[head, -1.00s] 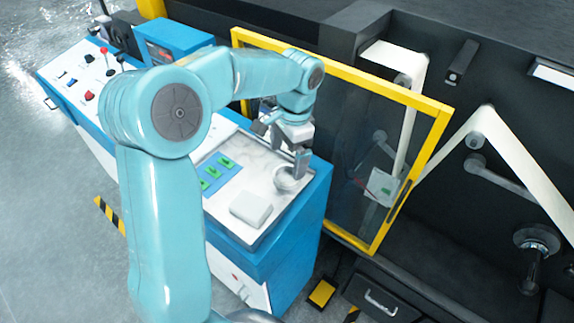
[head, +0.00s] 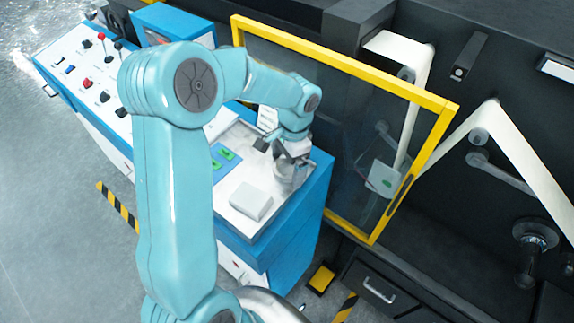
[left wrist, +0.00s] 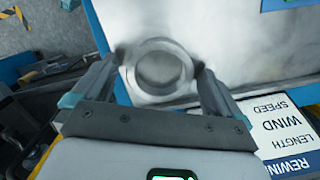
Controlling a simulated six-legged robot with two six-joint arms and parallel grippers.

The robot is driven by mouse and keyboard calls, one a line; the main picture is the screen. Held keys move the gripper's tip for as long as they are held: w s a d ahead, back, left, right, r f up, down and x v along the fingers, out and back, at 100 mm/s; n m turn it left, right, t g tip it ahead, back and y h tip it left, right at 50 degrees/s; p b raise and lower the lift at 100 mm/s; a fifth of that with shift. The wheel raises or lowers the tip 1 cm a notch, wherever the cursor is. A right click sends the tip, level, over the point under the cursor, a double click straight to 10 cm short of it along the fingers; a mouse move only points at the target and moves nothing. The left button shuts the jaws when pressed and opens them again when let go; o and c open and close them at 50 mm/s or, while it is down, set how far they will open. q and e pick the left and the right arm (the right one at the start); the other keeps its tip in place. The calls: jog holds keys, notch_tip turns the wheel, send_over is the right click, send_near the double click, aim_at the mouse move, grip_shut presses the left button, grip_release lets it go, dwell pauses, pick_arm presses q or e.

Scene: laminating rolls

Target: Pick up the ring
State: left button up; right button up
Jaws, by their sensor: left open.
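The ring (left wrist: 187,68) is a silvery, round metal ring lying on the metal top of the blue cabinet. In the left wrist view it lies between the two fingertips of my left gripper (left wrist: 160,70), which is open around it. I cannot tell whether the fingers touch it. In the head view the ring (head: 291,177) shows below my left gripper (head: 288,155) and is partly hidden by it. My right gripper is not in view.
A yellow-framed clear door (head: 345,150) stands close to the right. A control panel (head: 85,75) with knobs is at the upper left.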

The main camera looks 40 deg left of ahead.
pick_arm(q)
jog(key=shift+d+r, duration=0.1)
jog(key=c, duration=1.1)
notch_tip(320, 180, up, 20)
jog(key=shift+b, duration=0.35)
